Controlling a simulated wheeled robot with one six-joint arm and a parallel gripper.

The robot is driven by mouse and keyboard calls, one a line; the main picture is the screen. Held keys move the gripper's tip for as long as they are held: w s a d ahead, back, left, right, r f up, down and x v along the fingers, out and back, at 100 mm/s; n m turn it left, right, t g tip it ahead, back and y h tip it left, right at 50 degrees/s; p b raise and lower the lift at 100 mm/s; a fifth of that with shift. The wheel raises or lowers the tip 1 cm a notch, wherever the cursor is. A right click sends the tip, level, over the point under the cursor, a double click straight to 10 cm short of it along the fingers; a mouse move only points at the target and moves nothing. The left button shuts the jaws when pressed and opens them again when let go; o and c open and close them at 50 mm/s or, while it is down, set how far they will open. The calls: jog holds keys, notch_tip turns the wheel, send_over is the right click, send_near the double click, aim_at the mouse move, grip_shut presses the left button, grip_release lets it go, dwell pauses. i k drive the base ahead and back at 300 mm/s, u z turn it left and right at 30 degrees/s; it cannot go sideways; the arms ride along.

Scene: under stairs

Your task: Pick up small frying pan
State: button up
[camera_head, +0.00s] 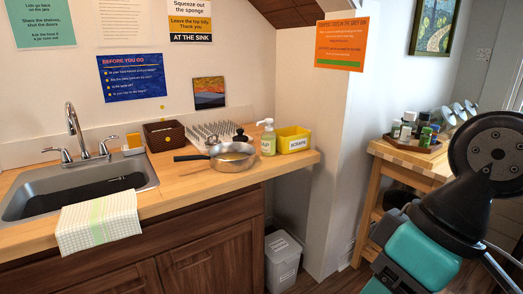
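A small silver frying pan (232,158) sits on the wooden counter, right of the sink. Its dark handle (190,157) points left. Something dark with a knob stands just behind it, and I cannot tell whether it touches the pan. My arm fills the right side of the view, well apart from the pan. My gripper's fingers are not seen.
A soap bottle (268,138) and a yellow bin (293,139) stand right of the pan. A drying rack (206,133) and a brown basket (164,136) are behind it. The sink (30,192) is left. A white wall divides the counter from a wooden side table (425,162).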

aim_at(227, 157)
jog(key=z, duration=0.35)
jog(key=i, duration=1.05)
jog(key=u, duration=1.8)
jog(key=i, duration=0.35)
jog(key=u, duration=0.05)
